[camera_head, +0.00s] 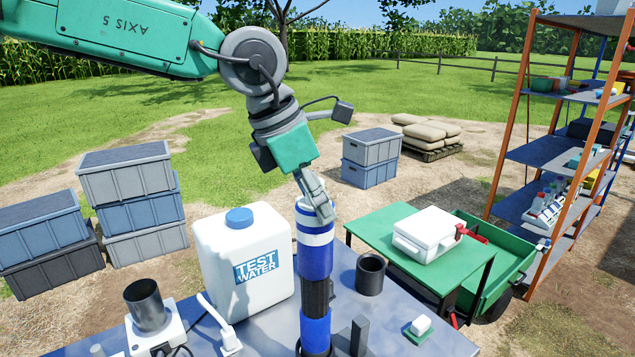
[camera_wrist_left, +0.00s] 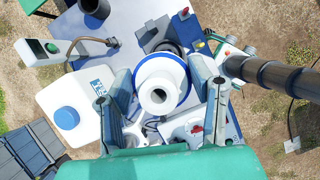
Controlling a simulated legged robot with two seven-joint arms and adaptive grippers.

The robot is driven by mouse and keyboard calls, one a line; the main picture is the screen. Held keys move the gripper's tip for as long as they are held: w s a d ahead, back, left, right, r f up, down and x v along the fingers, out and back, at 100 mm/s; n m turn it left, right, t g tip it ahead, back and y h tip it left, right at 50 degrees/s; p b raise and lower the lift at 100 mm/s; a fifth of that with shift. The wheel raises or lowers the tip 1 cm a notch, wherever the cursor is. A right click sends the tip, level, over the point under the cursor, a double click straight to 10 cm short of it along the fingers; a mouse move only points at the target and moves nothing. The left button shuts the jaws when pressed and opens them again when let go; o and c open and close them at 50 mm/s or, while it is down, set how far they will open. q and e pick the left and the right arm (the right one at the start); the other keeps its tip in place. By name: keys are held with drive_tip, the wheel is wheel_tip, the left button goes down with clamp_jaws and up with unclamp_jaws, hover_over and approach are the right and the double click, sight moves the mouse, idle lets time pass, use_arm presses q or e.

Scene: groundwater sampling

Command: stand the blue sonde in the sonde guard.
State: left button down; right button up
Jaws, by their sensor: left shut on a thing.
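The blue sonde (camera_head: 315,258) is a tall blue cylinder with white and black bands, upright in the head view. My left gripper (camera_head: 318,200) is shut on its upper end. The wrist view shows the sonde's white top (camera_wrist_left: 158,92) between the fingers of my left gripper (camera_wrist_left: 163,98). The sonde's lower end is at the picture's bottom edge, and I cannot tell what it touches. A dark open cup (camera_head: 370,274) stands on the table just right of the sonde and looks like the sonde guard, apart from it. My right gripper is not in view.
A white TEST WATER jug (camera_head: 245,262) stands close left of the sonde. Another dark open cylinder (camera_head: 147,305) stands on a white device at the left.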

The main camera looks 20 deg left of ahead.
use_arm(q)
drive_tip(key=shift+r, duration=0.15)
drive_tip(key=c, duration=0.7)
unclamp_jaws()
drive_tip(key=shift+s+a, duration=0.1)
drive_tip(key=shift+r, duration=0.1)
drive_tip(key=v, duration=1.1)
drive_tip(key=shift+a+r+b, duration=0.1)
drive_tip(key=shift+r+b, duration=0.2)
drive_tip(key=shift+b, duration=0.1)
drive_tip(key=shift+s+f, duration=0.1)
